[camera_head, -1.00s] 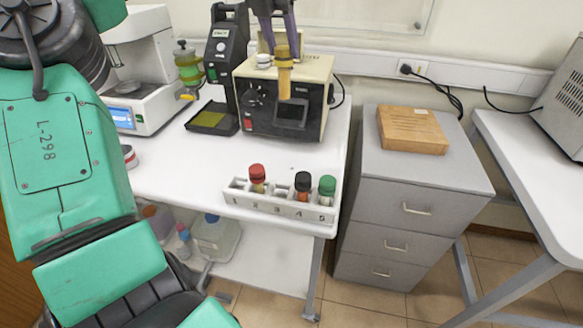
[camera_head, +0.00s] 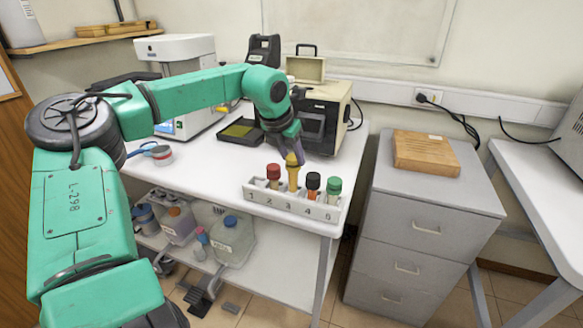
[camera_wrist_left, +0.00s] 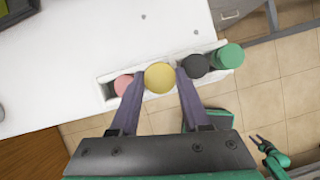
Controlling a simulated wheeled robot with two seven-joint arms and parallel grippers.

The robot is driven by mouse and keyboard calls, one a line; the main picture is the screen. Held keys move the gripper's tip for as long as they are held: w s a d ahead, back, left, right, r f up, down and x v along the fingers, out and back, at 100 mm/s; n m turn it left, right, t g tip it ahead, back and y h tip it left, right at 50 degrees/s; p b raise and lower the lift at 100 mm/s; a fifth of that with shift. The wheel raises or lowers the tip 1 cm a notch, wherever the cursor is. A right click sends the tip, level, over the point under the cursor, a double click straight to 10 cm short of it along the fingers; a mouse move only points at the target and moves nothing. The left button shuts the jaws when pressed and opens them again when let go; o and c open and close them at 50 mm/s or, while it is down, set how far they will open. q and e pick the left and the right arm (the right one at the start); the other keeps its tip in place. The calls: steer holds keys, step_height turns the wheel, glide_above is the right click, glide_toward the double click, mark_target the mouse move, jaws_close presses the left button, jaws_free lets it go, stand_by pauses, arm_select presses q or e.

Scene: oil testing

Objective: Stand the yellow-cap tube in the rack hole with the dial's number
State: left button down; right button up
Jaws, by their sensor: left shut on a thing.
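The yellow-cap tube (camera_head: 292,178) is upright at the rack, between the red-cap and black-cap tubes, in line with the label 3. I cannot tell how deep it sits in the hole. My left gripper (camera_head: 293,155) is shut on it from behind and above; the wrist view shows a finger on each side of the yellow cap (camera_wrist_left: 159,78). The white rack (camera_head: 258,196) has numbered holes along the table's front edge. The beige dial machine (camera_head: 325,98) is partly behind my left arm, and its dial cannot be read. My right gripper (camera_wrist_left: 262,145) is small at the wrist view's lower right.
In the rack, the red-cap tube (camera_head: 273,172) stands left of the yellow one, the black-cap tube (camera_head: 313,181) and green-cap tube (camera_head: 334,186) right. A grey drawer cabinet (camera_head: 423,225) with a wooden box (camera_head: 426,152) stands to the right.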

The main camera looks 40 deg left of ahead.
arm_select(q)
step_height(320, 180, down, 4)
steer(key=shift+w+a+f+p, duration=0.1)
steer(key=shift+a+f+p, duration=0.1)
steer(key=shift+p, duration=0.1)
steer(key=shift+d+f+b, duration=0.1)
steer(key=shift+f+b, duration=0.05)
steer(key=shift+b, duration=0.2)
steer(key=c, duration=0.7)
jaws_free()
steer(key=shift+o, duration=0.2)
steer(key=shift+r+p, duration=0.3)
steer(key=shift+p, duration=0.05)
steer(key=shift+r, duration=0.2)
steer(key=b+v, duration=0.2)
steer(key=v, duration=0.9)
steer(key=shift+r, duration=0.25)
steer(key=shift+s, duration=0.25)
